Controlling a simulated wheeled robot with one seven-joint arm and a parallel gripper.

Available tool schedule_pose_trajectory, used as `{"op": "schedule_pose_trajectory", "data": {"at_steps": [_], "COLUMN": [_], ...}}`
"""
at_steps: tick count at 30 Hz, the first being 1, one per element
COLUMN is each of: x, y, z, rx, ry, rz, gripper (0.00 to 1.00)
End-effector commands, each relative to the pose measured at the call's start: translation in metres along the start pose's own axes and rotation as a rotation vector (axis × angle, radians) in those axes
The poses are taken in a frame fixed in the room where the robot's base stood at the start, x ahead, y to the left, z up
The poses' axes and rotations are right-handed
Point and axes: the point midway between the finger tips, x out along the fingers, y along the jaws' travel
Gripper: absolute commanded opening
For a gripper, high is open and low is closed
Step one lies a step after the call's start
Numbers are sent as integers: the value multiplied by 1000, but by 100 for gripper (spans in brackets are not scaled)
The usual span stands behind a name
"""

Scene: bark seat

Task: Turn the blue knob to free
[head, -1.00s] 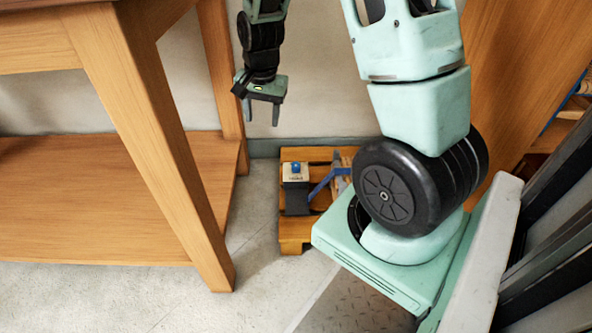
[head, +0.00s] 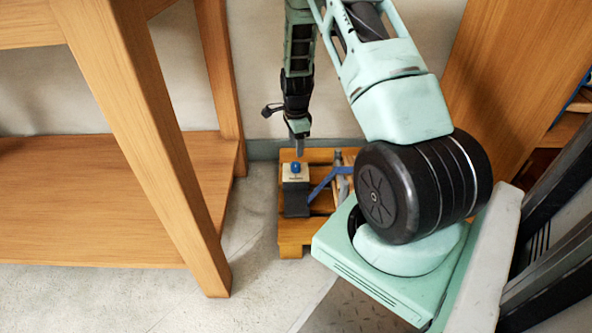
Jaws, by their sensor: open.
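The blue knob (head: 295,167) sits on top of a small box with a white upper face (head: 294,177) and a dark front. The box stands on a low wooden pallet-like stand (head: 292,238) on the floor. My gripper (head: 300,150) points down just above the knob and slightly to its right in the head view. Its fingers are seen edge-on, so the gap between them is hidden. It is open, and nothing shows in it. Whether a fingertip touches the knob cannot be told. The marking on the white face is too small to read.
A blue strap or lever (head: 325,184) and a grey bar (head: 338,170) lie on the stand, right of the box. A wooden table (head: 150,130) with a low shelf (head: 90,205) stands at left. A wooden panel (head: 505,85) rises at right. Floor is clear in front of the stand.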

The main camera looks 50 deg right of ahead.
Motion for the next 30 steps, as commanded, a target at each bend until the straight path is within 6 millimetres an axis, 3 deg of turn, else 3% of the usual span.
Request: {"op": "schedule_pose_trajectory", "data": {"at_steps": [1, 3, 12, 26, 30], "x": [18, 32, 78, 87, 87], "y": [0, 1, 0, 0, 0], "z": [0, -1, 0, 0, 0], "rx": [1, -1, -2, -2, -2], "ry": [0, 0, 0, 0, 0], "rz": [1, 2, 1, 0, 0], "gripper": [51, 51, 51, 51, 18]}}
